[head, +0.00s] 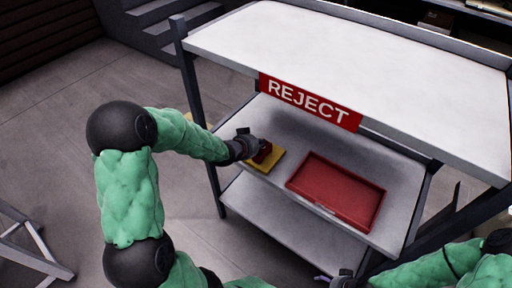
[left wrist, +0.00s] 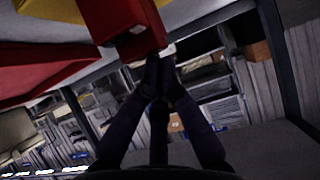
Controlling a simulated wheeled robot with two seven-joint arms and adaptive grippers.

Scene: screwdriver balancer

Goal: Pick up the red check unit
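The red check unit (head: 263,152) is at the yellow pad (head: 267,163) on the left of the middle shelf. My left gripper (head: 254,148) is right at the unit. In the left wrist view the unit (left wrist: 122,28) is a dark red block with a small white mark. The fingers (left wrist: 161,66) come close together at its near end and look shut on it; the exact contact is partly hidden. I cannot tell whether the unit is lifted off the pad. My right gripper (head: 343,280) is at the bottom edge, its fingers hardly visible.
A red tray (head: 347,172) lies on the same shelf, right of the pad. A red REJECT sign (head: 310,103) hangs from the white upper shelf (head: 340,45) above. A grey lower shelf (head: 280,225) is beneath. Grey posts (head: 198,110) stand near my left arm.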

